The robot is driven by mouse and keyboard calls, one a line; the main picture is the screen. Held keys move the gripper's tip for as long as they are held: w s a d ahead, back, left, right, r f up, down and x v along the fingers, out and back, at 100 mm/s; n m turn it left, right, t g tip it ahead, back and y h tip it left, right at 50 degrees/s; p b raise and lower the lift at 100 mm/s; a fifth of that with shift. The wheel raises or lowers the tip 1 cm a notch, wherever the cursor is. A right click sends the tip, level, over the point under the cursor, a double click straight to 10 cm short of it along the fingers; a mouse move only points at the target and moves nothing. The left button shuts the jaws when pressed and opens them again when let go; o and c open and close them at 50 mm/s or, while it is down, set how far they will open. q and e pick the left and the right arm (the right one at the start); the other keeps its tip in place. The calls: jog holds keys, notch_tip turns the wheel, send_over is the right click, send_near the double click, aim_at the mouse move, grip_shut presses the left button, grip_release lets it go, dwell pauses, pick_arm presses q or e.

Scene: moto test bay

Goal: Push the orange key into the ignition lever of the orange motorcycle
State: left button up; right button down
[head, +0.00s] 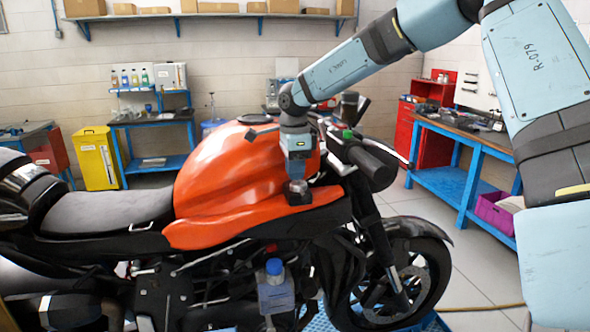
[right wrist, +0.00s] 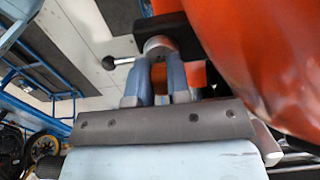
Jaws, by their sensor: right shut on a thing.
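The orange motorcycle (head: 225,170) stands side-on across the head view. My right gripper (head: 297,186) points down beside the right end of its orange tank, close over the orange side panel. In the right wrist view its two blue-grey fingers (right wrist: 160,78) are shut, with their tips against a round grey piece (right wrist: 158,46). A short lever with a black ball end (right wrist: 112,61) sticks out left of that piece; it looks like the ignition lever. The orange key is largely hidden at the fingers, and I cannot tell how far in it sits. My left gripper is out of view.
The handlebar (head: 365,157) is just right of my right gripper. In the right wrist view the orange bodywork (right wrist: 285,60) is close on the right. A blue workbench (head: 460,160) stands at right, with a yellow bin (head: 95,158) at back left.

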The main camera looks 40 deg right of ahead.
jog(key=shift+f+b, duration=0.55)
jog(key=shift+f, duration=0.1)
jog(key=c, duration=1)
grip_release()
notch_tip(320, 180, up, 14)
jog(key=b, duration=0.1)
